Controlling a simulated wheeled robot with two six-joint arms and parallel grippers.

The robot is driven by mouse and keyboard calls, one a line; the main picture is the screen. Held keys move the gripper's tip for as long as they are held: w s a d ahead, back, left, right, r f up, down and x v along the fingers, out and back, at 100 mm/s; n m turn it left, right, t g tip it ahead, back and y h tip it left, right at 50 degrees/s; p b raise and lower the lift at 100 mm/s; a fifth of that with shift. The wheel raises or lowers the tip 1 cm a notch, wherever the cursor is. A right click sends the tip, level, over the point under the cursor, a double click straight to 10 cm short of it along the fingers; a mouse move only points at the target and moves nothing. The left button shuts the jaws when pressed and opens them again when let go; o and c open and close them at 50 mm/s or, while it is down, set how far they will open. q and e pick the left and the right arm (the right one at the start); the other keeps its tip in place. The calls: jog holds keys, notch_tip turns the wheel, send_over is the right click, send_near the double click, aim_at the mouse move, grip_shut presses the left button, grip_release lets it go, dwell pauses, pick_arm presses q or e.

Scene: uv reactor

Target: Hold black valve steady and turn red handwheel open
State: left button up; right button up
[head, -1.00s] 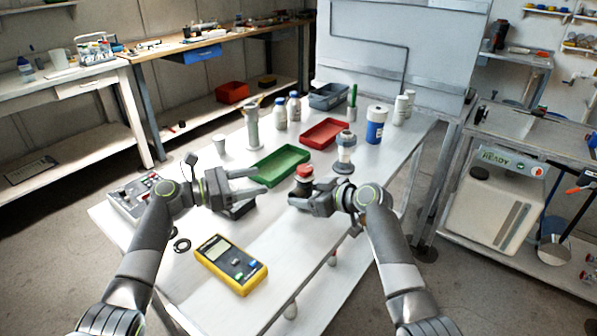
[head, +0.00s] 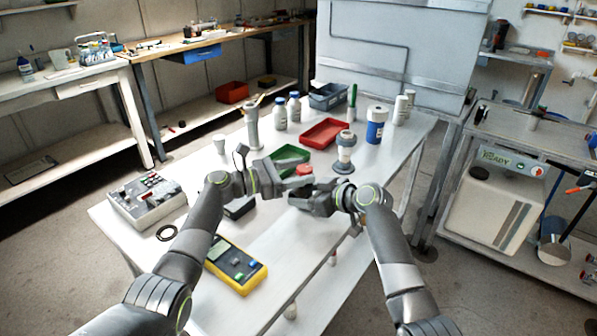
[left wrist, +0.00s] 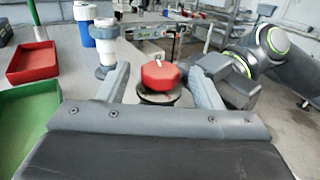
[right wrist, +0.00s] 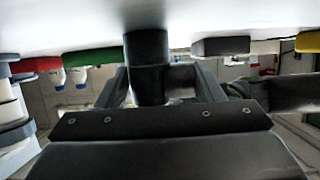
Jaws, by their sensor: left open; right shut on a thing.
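The black valve stands upright on the white table, its dark cylindrical body (right wrist: 147,62) showing in the right wrist view. The red handwheel (left wrist: 160,75) caps it and also shows in the head view (head: 304,169). My right gripper (head: 306,201) is shut on the black valve body below the wheel. My left gripper (left wrist: 160,88) is open, pointing at the handwheel. In the left wrist view the wheel appears between its two fingers, and I cannot tell whether they touch it. The valve's body is largely hidden by my grippers in the head view.
A green tray (head: 291,154) and a red tray (head: 325,133) lie behind the valve. A grey-white fitting (head: 344,153) stands close to its right. A yellow meter (head: 236,267) and a control box (head: 147,200) are on the left. The front right of the table (head: 318,262) is clear.

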pick_arm(q)
jog(key=shift+d, duration=0.1)
jog(key=c, duration=1)
jog(key=shift+f, duration=0.1)
jog(key=shift+n+t, duration=0.3)
jog(key=shift+t, duration=0.2)
jog(key=shift+s+n+t+y, duration=0.1)
jog(key=shift+n+t+y, duration=0.3)
jog(key=shift+t+y, duration=0.1)
jog(key=o, duration=1)
